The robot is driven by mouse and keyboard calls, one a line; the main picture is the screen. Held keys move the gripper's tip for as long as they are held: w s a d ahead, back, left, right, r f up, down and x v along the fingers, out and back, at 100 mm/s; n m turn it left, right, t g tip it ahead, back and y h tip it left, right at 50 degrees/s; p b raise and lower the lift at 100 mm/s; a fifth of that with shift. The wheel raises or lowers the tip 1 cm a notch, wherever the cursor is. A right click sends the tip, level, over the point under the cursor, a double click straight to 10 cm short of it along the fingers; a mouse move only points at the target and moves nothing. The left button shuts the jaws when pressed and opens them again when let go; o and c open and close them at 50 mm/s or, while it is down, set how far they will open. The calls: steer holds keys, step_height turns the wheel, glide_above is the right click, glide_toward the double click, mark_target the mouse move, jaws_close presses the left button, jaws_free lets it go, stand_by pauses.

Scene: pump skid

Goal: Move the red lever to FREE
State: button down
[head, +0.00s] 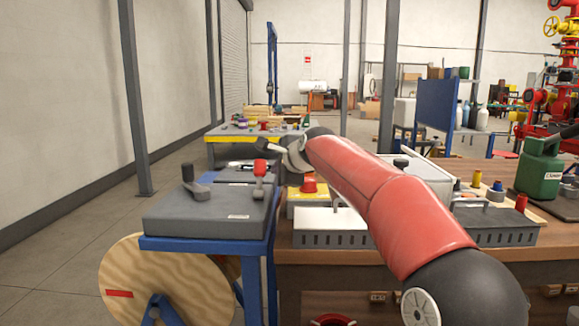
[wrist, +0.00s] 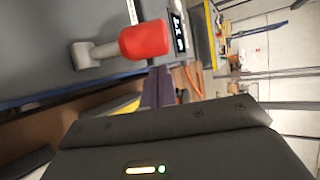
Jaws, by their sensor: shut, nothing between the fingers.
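The red lever (head: 260,168) stands at the right of a grey box top, its red knob up on a short grey stem. In the wrist view its red knob (wrist: 144,39) and grey stem lie near the top, beside a black label (wrist: 179,32) with white marks too small to read surely. My gripper (head: 264,146) is just above and beyond the red knob in the head view, shut and empty. A small gap seems to show between them; contact cannot be told.
A black-knobbed lever (head: 188,173) stands on the left of the same grey box (head: 215,222), which rests on a blue stand (head: 205,244). A white box (head: 330,226) and a red button (head: 308,184) sit right of it. A wooden reel (head: 150,275) stands below.

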steer(key=shift+s+a+r, duration=0.2)
steer(key=shift+s+a, duration=0.25)
steer(key=shift+a, duration=0.15)
steer(key=shift+s+f+b, duration=0.1)
steer(key=shift+f+b, duration=0.05)
steer(key=shift+b, duration=0.35)
